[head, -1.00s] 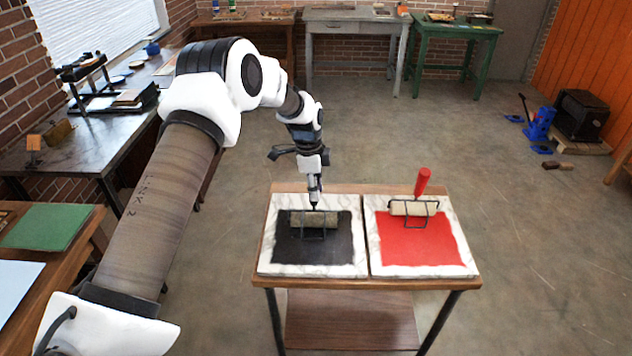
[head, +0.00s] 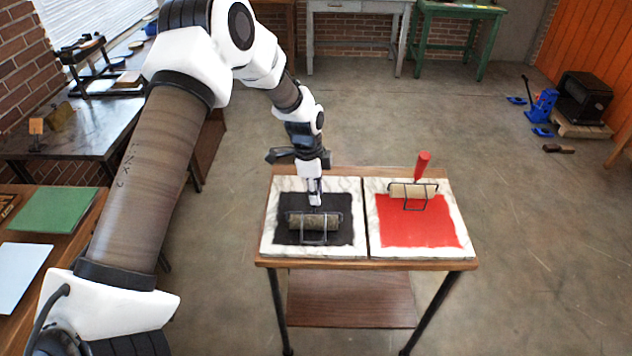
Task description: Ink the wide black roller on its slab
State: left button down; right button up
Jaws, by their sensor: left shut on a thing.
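The wide roller (head: 300,222) lies across the black ink patch (head: 291,203) on the left marble slab (head: 274,240). Its cylinder looks grey and mottled, and its wire frame points toward me. My left gripper (head: 314,197) points down and is shut on the roller's handle, which is mostly hidden by the fingers. The roller seems to rest on the ink, around the middle of the patch. My right gripper is not in view.
The right slab (head: 455,215) bears red ink and a pale roller (head: 402,190) with a red handle (head: 422,166). Both slabs sit on a small wooden table (head: 364,264). A side table with a green sheet (head: 52,211) stands at left. Open floor lies to the right.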

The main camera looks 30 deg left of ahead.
pick_arm(q)
jog(key=shift+s+d+p, duration=0.5)
jog(key=shift+s+d, duration=0.6)
jog(key=shift+s, duration=0.7)
jog(key=shift+w+a+b, duration=1.95)
jog(key=shift+w+a, duration=2.05)
jog(key=shift+w, duration=2.6)
jog(key=shift+s+d+f+p, duration=0.1)
jog(key=shift+s+d+p, duration=0.45)
jog(key=shift+s+d, duration=0.8)
jog(key=shift+s+d+r+p, duration=0.1)
jog(key=shift+s+d+p, duration=0.55)
jog(key=shift+s, duration=1.35)
jog(key=shift+s+d+f+p, duration=0.1)
jog(key=shift+s+d+p, duration=0.4)
jog(key=shift+s+d, duration=0.9)
jog(key=shift+s+d+p, duration=0.25)
jog(key=shift+s+d, duration=0.05)
jog(key=shift+s, duration=0.65)
jog(key=shift+s+d+p, duration=0.25)
jog(key=shift+s+d, duration=0.05)
jog(key=shift+s, duration=0.6)
